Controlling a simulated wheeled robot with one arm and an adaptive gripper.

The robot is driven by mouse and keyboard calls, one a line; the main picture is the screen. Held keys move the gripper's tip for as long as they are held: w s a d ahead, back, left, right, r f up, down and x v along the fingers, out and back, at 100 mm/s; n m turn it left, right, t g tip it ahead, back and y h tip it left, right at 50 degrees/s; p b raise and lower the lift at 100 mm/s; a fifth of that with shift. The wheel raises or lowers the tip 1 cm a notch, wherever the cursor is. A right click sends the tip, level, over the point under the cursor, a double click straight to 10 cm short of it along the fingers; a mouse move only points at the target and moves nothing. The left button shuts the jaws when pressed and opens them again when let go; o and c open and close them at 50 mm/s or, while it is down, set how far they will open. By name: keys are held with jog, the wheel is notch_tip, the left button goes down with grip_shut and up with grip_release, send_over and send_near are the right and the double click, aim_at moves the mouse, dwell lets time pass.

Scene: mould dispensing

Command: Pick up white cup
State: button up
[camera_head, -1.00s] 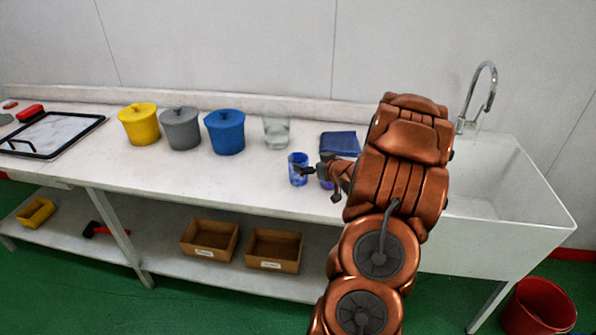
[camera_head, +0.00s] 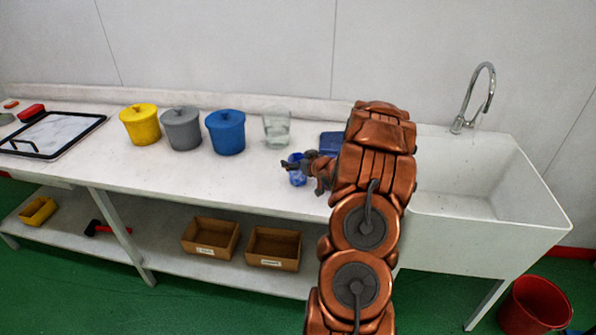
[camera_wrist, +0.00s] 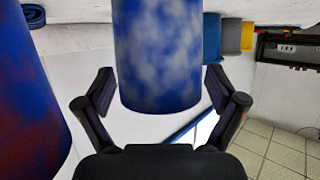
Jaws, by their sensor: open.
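A blue cup with cloudy white mottling (camera_wrist: 158,50) stands between the two fingers of my gripper (camera_wrist: 158,88) in the wrist view, with gaps on both sides. This blue-and-white cup (camera_head: 297,178) is on the table in the head view, partly hidden by my gripper (camera_head: 292,164). My gripper is open and not closed on it. No plain white cup is visible. A second cup, blue mottled with dark red (camera_wrist: 30,100), is close on the left in the wrist view; my arm hides it in the head view.
A clear glass (camera_head: 277,128) stands behind the cup. Yellow (camera_head: 140,126), grey (camera_head: 182,130) and blue (camera_head: 226,133) lidded pots stand to the left. A folded blue cloth (camera_head: 330,143) lies behind my arm. The sink (camera_head: 470,190) is to the right. The table front left of the cup is clear.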

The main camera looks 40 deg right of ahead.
jog(key=shift+x, duration=0.8)
jog(key=c, duration=1)
